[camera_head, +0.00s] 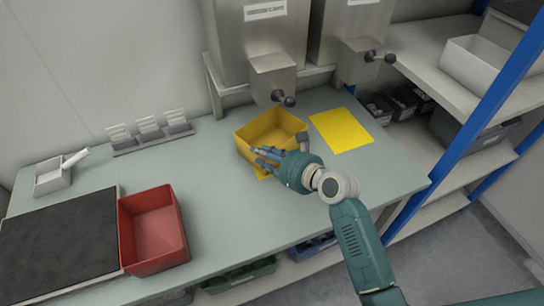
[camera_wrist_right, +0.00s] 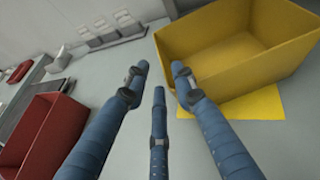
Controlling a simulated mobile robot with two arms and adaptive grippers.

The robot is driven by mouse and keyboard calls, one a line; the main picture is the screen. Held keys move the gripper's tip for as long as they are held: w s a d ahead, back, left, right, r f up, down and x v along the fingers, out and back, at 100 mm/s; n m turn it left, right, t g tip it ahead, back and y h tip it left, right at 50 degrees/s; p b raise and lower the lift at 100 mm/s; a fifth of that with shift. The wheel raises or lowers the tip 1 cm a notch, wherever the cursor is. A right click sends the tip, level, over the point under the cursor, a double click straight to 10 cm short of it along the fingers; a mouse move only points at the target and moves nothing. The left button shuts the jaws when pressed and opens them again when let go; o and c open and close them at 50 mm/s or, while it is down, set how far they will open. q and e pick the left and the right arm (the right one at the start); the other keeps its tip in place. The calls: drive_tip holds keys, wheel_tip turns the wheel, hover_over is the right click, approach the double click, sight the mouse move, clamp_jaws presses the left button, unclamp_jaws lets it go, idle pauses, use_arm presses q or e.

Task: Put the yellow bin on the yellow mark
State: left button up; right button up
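The yellow bin (camera_head: 262,127) stands empty and upright on the workbench, below the left dispenser. A yellow mark (camera_head: 341,131) lies bare on the bench to its right. Another yellow patch (camera_head: 262,174) shows at the bin's near edge. The right wrist view also shows the bin (camera_wrist_right: 205,70) with a yellow patch (camera_wrist_right: 258,106) at its foot. My right gripper (camera_head: 277,153) is at the bin's near side. Its fingers (camera_wrist_right: 160,73) are spread, with no object between them. I cannot tell whether a finger touches the bin wall. My left gripper is not in view.
A red bin (camera_head: 152,228) and a dark mat (camera_head: 60,243) are at the left of the bench. Small card holders (camera_head: 149,131) and a white scoop box (camera_head: 54,176) stand behind. Grey dispensers (camera_head: 262,45) overhang the back. A blue-post rack (camera_head: 470,120) stands right.

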drive_tip(key=shift+v, duration=2.3)
